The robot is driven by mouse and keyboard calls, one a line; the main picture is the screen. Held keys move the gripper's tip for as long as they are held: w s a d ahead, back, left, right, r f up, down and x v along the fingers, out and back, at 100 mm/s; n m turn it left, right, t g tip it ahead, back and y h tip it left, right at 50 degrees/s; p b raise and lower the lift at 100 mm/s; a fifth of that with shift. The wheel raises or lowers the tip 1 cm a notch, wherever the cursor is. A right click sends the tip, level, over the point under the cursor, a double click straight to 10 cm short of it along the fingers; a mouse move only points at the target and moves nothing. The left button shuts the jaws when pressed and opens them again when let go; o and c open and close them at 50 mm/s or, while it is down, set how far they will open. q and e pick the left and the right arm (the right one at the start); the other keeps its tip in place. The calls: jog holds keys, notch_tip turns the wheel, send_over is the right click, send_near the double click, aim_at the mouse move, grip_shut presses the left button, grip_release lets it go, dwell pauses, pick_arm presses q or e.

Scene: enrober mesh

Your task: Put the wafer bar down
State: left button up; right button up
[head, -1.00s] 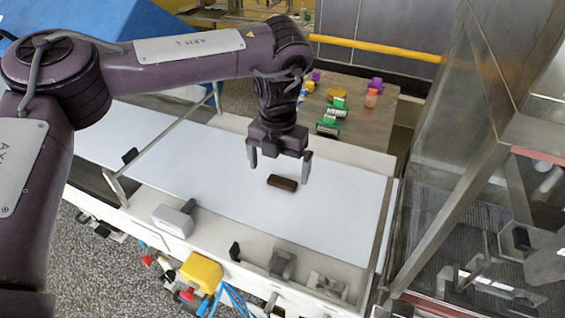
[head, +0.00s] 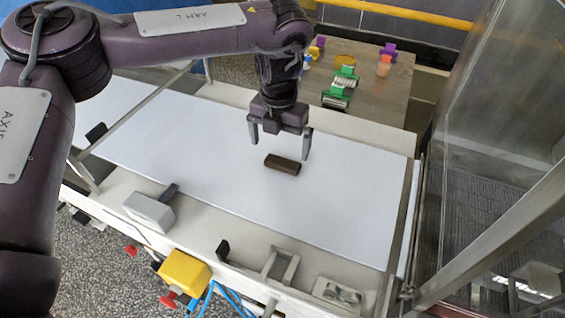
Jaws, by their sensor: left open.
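The wafer bar (head: 282,164) is a small dark brown block lying flat on the white belt (head: 200,150). My left gripper (head: 279,146) is above and just behind the bar in the head view, fingers pointing down. Its two fingers are spread apart and nothing is between them. The bar looks apart from both fingers. My right gripper is not in view.
A metal-framed machine (head: 480,170) stands at the belt's right end. A yellow box (head: 184,271) and grey brackets line the near side. Behind the belt, a wooden table (head: 375,95) holds several small coloured items. The belt around the bar is clear.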

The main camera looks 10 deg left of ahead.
aim_at(281, 163)
pick_arm(q)
jog(key=shift+s+d+f+p, duration=0.15)
jog(key=shift+f+p, duration=0.3)
jog(key=shift+f, duration=0.35)
jog(key=f, duration=0.1)
jog(key=f+p, duration=0.1)
jog(key=f, duration=0.1)
jog(key=shift+w+d+f, duration=0.1)
jog(key=shift+w+f, duration=0.15)
jog(key=shift+f, duration=0.45)
jog(key=shift+c, duration=0.4)
jog(key=c, duration=0.7)
